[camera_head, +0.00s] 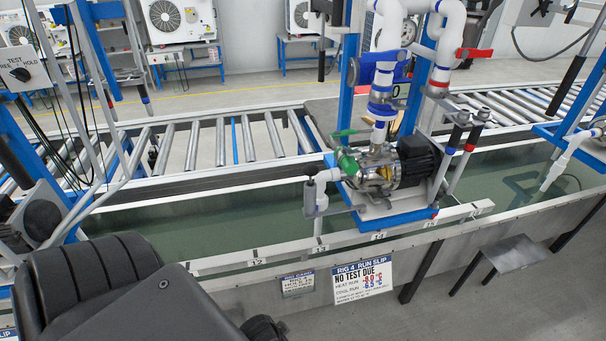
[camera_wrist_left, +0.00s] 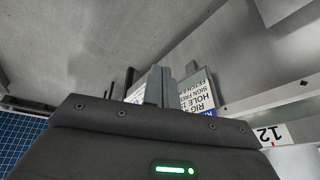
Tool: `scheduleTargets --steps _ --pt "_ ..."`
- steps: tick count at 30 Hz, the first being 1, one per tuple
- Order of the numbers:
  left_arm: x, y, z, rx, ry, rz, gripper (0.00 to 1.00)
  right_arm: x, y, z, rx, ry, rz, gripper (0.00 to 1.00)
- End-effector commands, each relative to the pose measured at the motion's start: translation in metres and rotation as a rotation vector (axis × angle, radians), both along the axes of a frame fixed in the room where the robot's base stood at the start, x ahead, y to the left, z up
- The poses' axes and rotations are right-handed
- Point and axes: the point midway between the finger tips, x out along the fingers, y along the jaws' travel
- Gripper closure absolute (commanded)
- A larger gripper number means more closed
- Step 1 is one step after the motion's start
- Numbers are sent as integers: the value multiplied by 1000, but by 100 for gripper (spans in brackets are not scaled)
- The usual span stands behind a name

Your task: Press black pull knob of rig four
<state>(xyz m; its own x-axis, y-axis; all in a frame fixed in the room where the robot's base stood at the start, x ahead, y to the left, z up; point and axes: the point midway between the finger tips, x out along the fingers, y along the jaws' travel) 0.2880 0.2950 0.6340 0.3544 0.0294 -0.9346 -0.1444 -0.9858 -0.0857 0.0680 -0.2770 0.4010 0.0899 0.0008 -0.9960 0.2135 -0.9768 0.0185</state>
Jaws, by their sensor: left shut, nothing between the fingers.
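The rig four pump (camera_head: 385,168) stands on a blue-edged plate over the water trough, with white pipes rising above it. A "RIG 4 RUN SLIP" sign (camera_head: 363,280) hangs on the trough's front. My left gripper (camera_wrist_left: 172,84) is shut and empty in the left wrist view, pointing past a small sign. In the head view its fingers are not visible. My right gripper is not in view.
The trough's front rail (camera_head: 330,243) has numbered tags and runs across the middle. A small sign (camera_head: 298,284) hangs beside the run slip. A grey stool (camera_head: 508,253) stands at the right. A roller conveyor (camera_head: 215,145) lies behind the trough.

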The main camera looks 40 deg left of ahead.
Motion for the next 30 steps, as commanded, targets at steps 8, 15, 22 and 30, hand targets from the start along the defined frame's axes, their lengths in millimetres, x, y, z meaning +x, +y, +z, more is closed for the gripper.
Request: scheduleTargets --steps 8,15,22,30 --pt "64 70 91 61 -261 -3 100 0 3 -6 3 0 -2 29" --pt "135 148 162 39 -551 -68 100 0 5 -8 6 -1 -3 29" --pt "200 214 283 -115 -805 -229 100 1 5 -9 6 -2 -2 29" --pt "221 234 423 -376 -887 -428 100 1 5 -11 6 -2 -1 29"
